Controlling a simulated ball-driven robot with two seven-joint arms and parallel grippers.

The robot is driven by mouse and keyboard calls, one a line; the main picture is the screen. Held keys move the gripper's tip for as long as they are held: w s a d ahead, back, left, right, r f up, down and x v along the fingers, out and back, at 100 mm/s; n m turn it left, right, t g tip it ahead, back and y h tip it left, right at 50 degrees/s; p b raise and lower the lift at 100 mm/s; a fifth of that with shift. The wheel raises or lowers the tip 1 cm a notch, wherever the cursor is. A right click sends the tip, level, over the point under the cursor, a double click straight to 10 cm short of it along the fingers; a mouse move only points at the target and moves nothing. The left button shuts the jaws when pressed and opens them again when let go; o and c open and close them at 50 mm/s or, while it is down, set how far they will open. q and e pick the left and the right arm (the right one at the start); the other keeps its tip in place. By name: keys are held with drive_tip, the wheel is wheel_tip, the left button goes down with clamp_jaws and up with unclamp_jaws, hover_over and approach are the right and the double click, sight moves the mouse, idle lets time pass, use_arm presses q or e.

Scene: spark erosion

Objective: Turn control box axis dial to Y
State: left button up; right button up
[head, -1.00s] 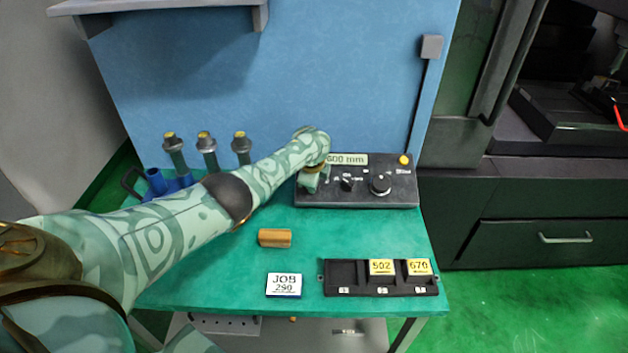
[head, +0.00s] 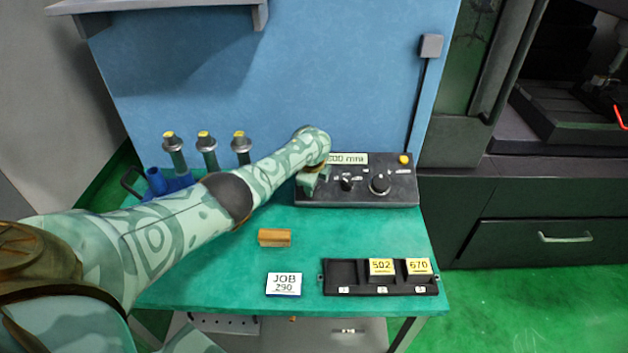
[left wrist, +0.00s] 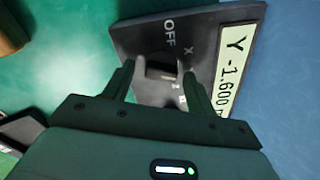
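The control box (head: 345,198) is a dark slab at the back of the green bench. Its pale display (head: 352,159) is partly covered by my left arm in the head view. In the left wrist view the display (left wrist: 236,66) reads "Y -1.600", cut off at the edge. The axis dial (left wrist: 160,68) is a dark knob with OFF and X printed near it. My left gripper (left wrist: 161,72) has its fingers apart, one on each side of the dial, with slight gaps visible. In the head view my left gripper (head: 309,187) is at the box's left end.
A smaller knob (head: 347,184), a large round dial (head: 380,184) and a yellow button (head: 403,160) are on the box. A brass block (head: 274,238), JOB 290 card (head: 284,284) and black tray (head: 345,275) lie in front. Holders stand in a blue rack (head: 158,184).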

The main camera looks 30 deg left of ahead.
use_arm(q)
drive_tip(key=p+v, duration=1)
drive_tip(key=v, duration=0.6)
drive_tip(key=shift+r, duration=0.2)
drive_tip(key=shift+s+d+f, duration=0.1)
